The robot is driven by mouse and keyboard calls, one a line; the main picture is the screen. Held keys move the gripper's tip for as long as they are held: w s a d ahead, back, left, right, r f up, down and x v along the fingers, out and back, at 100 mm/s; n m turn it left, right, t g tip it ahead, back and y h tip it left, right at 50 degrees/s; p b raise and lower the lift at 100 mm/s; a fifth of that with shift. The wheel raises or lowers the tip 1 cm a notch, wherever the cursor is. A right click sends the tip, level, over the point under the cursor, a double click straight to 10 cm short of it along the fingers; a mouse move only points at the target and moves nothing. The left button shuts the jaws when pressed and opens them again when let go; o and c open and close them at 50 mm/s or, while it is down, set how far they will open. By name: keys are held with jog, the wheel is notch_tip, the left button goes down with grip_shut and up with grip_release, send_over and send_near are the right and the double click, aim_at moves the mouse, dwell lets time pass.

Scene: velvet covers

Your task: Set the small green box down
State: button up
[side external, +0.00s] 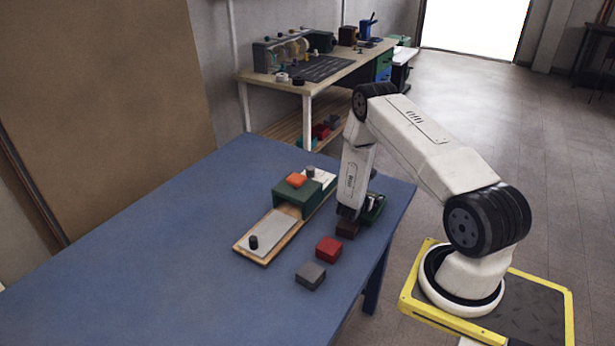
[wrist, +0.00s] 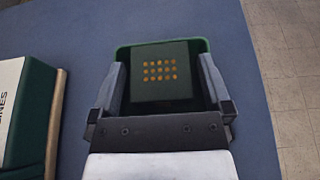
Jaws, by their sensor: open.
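The small green box (wrist: 160,75), dark green with rows of orange dots on its top, sits inside a green-rimmed tray (wrist: 203,44) in the wrist view. My gripper (wrist: 161,72) is open, with one finger on each side of the box; small gaps seem to show between fingers and box. In the side external view my gripper (side external: 352,214) points down at the tray (side external: 378,206), low near the table's right edge. There the arm hides most of the tray, and the box cannot be made out.
A dark brown block (side external: 347,229), red block (side external: 329,249) and grey block (side external: 310,275) lie in front. The blue table (side external: 150,260) is clear at left.

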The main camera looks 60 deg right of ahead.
jog(key=shift+r, duration=0.15)
jog(key=v, duration=1.2)
jog(key=shift+a, duration=0.1)
dwell(0.5)
jog(key=shift+a+r+m, duration=0.1)
jog(key=shift+r+m, duration=0.2)
jog(key=s+a+r+m+t+y, duration=0.1)
jog(key=a+r+m+y, duration=0.5)
jog(key=a, duration=0.8)
jog(key=s+a+r+m+t+y, duration=0.1)
jog(key=a+r+m+y, duration=0.6)
jog(key=a+r+m, duration=0.4)
jog(key=a, duration=0.3)
jog(key=shift+r+m, duration=0.25)
jog(key=shift+m, duration=0.05)
